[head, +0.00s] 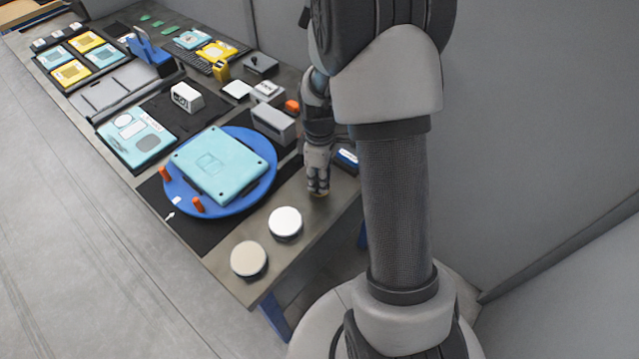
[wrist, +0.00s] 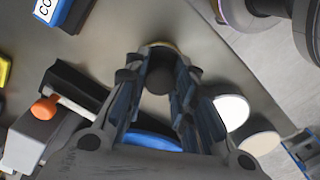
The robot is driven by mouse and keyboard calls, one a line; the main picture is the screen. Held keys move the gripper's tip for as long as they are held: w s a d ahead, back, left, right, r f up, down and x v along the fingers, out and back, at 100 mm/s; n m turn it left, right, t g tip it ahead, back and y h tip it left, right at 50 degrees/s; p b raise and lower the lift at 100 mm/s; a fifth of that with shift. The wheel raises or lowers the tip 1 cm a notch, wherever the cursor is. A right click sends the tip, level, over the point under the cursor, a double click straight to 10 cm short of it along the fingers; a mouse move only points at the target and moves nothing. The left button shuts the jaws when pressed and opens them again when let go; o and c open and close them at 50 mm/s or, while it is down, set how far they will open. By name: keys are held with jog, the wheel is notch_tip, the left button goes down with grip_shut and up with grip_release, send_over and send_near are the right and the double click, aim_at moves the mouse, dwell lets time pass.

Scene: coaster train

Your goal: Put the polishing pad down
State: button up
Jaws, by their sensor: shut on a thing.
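My gripper (head: 317,187) points down over the right edge area of the grey workbench (head: 318,210). It is shut on a small dark round piece with a thin yellowish rim, which I take as the polishing pad (wrist: 160,76); it shows between the fingertips in the wrist view. A white-topped disc (head: 285,222) and a beige-topped disc (head: 249,259) sit on the bench's near corner, left of and nearer than my gripper.
A blue turntable (head: 262,185) carries a teal case (head: 218,162) left of my gripper. A grey block (head: 273,123) and an orange-handled tool (head: 292,106) stand behind. A blue labelled box (head: 346,159) lies at the right edge. Bare bench shows around the discs.

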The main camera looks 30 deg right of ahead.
jog(key=shift+f, duration=1.1)
jog(key=shift+f+b, duration=0.2)
jog(key=shift+b, duration=0.1)
jog(key=o, duration=0.9)
jog(key=shift+o, duration=0.2)
